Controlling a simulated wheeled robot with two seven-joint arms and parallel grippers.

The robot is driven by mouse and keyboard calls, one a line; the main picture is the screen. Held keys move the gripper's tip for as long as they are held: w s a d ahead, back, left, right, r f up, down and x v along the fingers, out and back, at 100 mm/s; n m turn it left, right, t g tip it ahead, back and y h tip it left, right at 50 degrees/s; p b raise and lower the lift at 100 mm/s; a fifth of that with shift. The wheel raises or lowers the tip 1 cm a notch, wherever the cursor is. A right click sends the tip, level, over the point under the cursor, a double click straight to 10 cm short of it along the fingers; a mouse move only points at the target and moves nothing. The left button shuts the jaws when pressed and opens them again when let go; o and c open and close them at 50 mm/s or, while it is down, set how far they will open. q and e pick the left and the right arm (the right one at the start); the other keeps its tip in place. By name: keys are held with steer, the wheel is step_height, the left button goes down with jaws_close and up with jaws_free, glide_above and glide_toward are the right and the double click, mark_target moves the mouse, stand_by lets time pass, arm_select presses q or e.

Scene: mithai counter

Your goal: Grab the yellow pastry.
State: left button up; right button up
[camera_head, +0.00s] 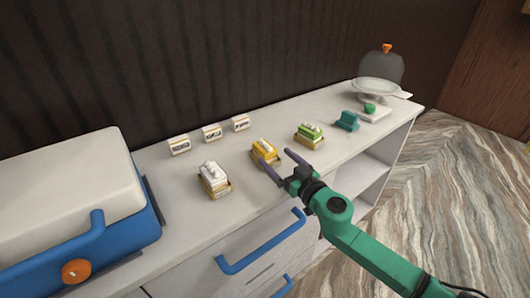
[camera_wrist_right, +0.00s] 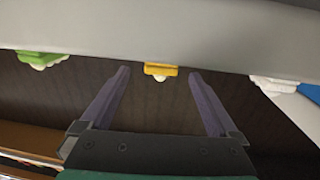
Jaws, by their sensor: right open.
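The yellow pastry (camera_head: 265,149) sits in a small tray on the white counter, between a white pastry (camera_head: 213,178) and a green pastry (camera_head: 309,133). My right gripper (camera_head: 279,164) is open and empty, at the counter's front side close to the yellow pastry. In the right wrist view the picture is upside down, and the yellow pastry (camera_wrist_right: 160,71) shows ahead, between the two fingers (camera_wrist_right: 158,82) and apart from them. My left gripper is not in view.
Three small label cards (camera_head: 211,132) stand behind the pastries. A blue and white cooler box (camera_head: 75,205) fills the counter's left end. A teal block (camera_head: 347,121) and a scale with a pan (camera_head: 377,88) stand to the right. Blue handles (camera_head: 262,246) stick out from the counter front.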

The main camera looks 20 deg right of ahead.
mark_target(272, 154)
steer(key=x, duration=0.4)
steer(key=shift+w+a+f, duration=0.1)
steer(key=shift+w+a, duration=0.1)
steer(key=shift+w, duration=0.1)
steer(key=shift+s, duration=0.15)
steer(key=c, duration=1.5)
steer(key=shift+d, duration=0.1)
